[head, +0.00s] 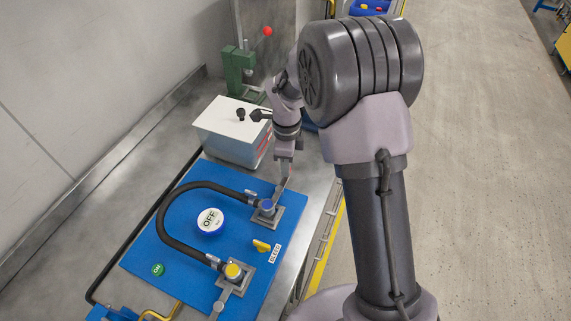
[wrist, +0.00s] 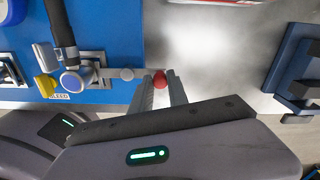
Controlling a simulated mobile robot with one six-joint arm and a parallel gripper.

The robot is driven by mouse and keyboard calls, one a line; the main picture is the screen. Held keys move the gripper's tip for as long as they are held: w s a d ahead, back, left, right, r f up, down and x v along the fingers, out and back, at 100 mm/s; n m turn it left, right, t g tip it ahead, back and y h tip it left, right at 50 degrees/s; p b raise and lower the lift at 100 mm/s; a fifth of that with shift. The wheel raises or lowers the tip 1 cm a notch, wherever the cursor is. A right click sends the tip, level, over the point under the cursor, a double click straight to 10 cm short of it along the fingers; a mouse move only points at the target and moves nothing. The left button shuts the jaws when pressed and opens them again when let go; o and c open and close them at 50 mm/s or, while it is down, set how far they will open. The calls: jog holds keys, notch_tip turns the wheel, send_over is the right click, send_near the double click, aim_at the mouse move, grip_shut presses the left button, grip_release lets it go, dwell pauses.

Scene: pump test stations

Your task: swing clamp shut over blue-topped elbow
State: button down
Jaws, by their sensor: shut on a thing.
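The blue-topped elbow (head: 267,205) sits on a grey square plate on the blue panel, with a black hose on it. In the wrist view its round blue top (wrist: 71,82) is uncovered. In the head view my gripper (head: 283,184) is just beyond the elbow, and the fingers partly hide the clamp.
A yellow-topped elbow (head: 233,271) holds the hose's other end. A white-topped box (head: 232,119) and a green press (head: 238,68) stand behind.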

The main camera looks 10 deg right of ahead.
jog(key=c, duration=1.3)
grip_release()
notch_tip(320, 180, up, 17)
jog(key=p, duration=0.5)
jog(key=shift+r, duration=0.2)
jog(key=s+r+n+t+y+b, duration=0.1)
jog(key=s+r+n+t+b, duration=0.15)
jog(key=s+n, duration=0.5)
jog(key=s+r+n+t+y+b, duration=0.1)
jog(key=s+r+n+t+b, duration=0.2)
jog(key=s, duration=0.7)
jog(key=s+f+n, duration=0.1)
jog(key=s+n, duration=0.1)
jog(key=s+n+b, duration=0.1)
jog(key=s+n, duration=0.1)
jog(key=s, duration=0.1)
jog(key=s+f+n, duration=0.1)
jog(key=s+n, duration=0.2)
jog(key=shift+a+f+b, duration=0.1)
jog(key=shift+f+b, duration=0.2)
jog(key=shift+b, duration=0.1)
